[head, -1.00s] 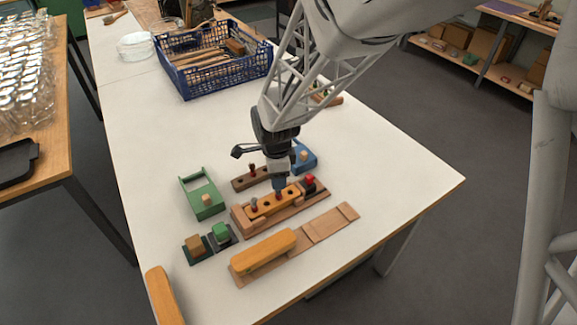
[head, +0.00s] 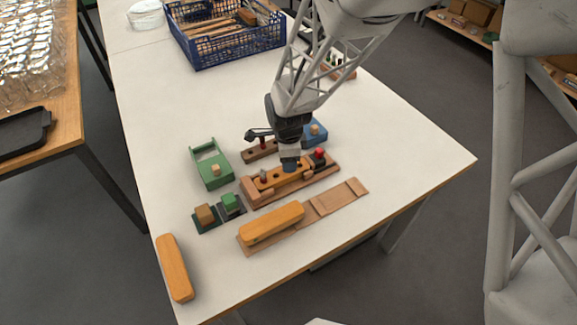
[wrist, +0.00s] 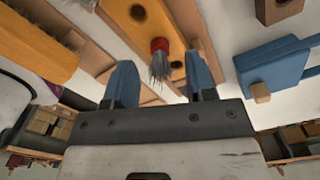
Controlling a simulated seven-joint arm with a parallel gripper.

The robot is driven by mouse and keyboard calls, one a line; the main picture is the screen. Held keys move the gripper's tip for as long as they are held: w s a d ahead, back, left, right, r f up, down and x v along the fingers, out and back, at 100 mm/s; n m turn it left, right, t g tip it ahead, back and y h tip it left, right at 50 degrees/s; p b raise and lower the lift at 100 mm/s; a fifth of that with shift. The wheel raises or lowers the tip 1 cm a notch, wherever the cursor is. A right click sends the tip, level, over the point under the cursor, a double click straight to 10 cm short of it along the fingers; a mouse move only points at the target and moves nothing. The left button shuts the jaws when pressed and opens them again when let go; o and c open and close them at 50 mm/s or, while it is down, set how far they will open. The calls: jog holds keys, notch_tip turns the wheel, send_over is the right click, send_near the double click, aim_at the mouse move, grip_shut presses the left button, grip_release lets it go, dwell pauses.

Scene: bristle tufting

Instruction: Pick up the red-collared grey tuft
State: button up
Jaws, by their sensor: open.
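The red-collared grey tuft (wrist: 160,62) shows in the wrist view at the orange block with dark holes, its grey bristles pointing toward my gripper. My gripper (wrist: 162,88) is open, with two blue fingers apart. In the wrist view the tuft appears beyond the gap between the fingertips, and nothing is held. The exact gap to the tuft cannot be told.
A red-topped dark piece (head: 320,157) is right of my gripper. A blue piece (head: 315,132) and a brown block (head: 257,152) stand behind. A green tray (head: 212,166) is left; an orange brush (head: 272,222) lies in front. The table's right side is clear.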

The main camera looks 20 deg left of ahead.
jog(key=shift+f, duration=1.5)
grip_shut()
